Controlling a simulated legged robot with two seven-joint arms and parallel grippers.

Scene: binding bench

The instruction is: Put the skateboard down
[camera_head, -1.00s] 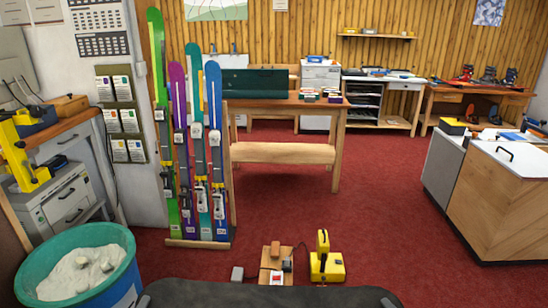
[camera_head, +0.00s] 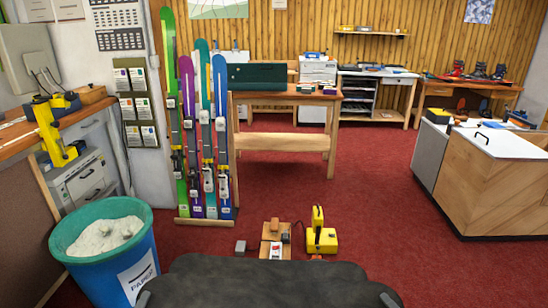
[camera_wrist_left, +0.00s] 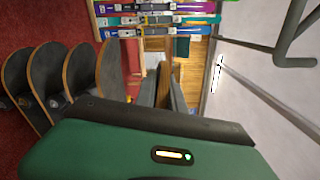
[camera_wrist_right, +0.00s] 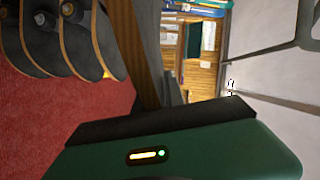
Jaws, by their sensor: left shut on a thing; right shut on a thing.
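The skateboard (camera_head: 265,280) shows in the head view as a broad, dark, grip-taped deck across the bottom edge; its near part is out of frame. My left gripper (camera_head: 143,299) is at its left edge and my right gripper (camera_head: 389,300) at its right edge, each showing only as a small grey tip. In the left wrist view, my left gripper (camera_wrist_left: 163,98) is shut on a wooden board edge. In the right wrist view, my right gripper (camera_wrist_right: 160,95) is shut on the board's wooden edge (camera_wrist_right: 138,50). The underside and wheels of the held board are hidden in the head view.
Several skateboard decks (camera_wrist_left: 50,80) stand in a row in the left wrist view. A paper bin (camera_head: 140,272) is at the left. Red carpet (camera_head: 370,200) is open at centre right.

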